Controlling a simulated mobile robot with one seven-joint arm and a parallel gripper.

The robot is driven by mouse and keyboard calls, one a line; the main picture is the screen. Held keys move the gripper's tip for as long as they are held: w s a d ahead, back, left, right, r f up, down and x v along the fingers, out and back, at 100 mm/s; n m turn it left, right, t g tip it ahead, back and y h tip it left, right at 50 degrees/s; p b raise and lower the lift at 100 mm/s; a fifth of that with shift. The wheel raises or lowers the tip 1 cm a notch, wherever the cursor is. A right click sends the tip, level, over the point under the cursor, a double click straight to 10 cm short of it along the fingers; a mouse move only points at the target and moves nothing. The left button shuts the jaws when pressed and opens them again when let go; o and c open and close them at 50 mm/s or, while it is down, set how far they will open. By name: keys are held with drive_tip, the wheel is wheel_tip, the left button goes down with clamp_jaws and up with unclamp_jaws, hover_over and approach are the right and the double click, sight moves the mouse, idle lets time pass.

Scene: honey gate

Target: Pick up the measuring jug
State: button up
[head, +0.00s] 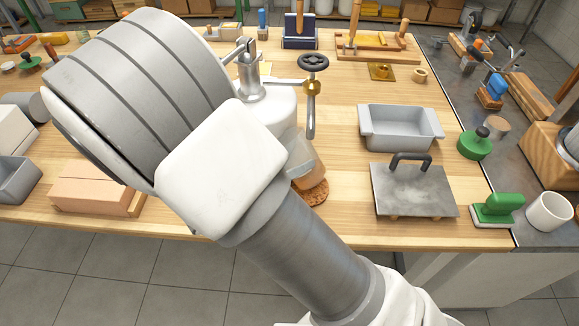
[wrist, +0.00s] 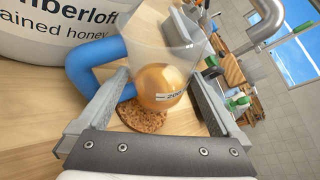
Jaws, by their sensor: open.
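The measuring jug (wrist: 165,62) is clear with a blue handle (wrist: 92,66) and amber honey in its bottom. In the wrist view it stands on a round cork mat (wrist: 142,117). My gripper (wrist: 158,80) is open, with one finger on each side of the jug's lower body. The left finger overlaps the blue handle; I cannot tell whether either finger touches. In the head view my arm hides most of the jug (head: 306,157) and all of my gripper; part of the cork mat (head: 314,192) shows.
A white honey bucket (wrist: 50,28) stands close to the jug's left in the wrist view. In the head view, a valve handle (head: 314,62) rises behind the jug. A grey tub (head: 402,128) and a metal plate with a handle (head: 412,190) lie to the right.

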drive_tip(key=shift+x, duration=1.45)
drive_tip(key=c, duration=1.1)
drive_tip(key=shift+s+a+r, duration=0.15)
drive_tip(key=shift+r, duration=0.1)
drive_tip(key=shift+w+d+r+p+v, duration=0.15)
drive_tip(key=shift+r+p+v, duration=0.35)
drive_tip(key=shift+v, duration=2.05)
drive_tip(key=shift+d+r+p+v, duration=0.1)
drive_tip(key=shift+r+p+v, duration=0.4)
drive_tip(key=shift+v, duration=2.05)
drive_tip(key=shift+w+d+r+p+v, duration=0.15)
drive_tip(key=shift+r+p+v, duration=0.3)
drive_tip(key=shift+v, duration=2.15)
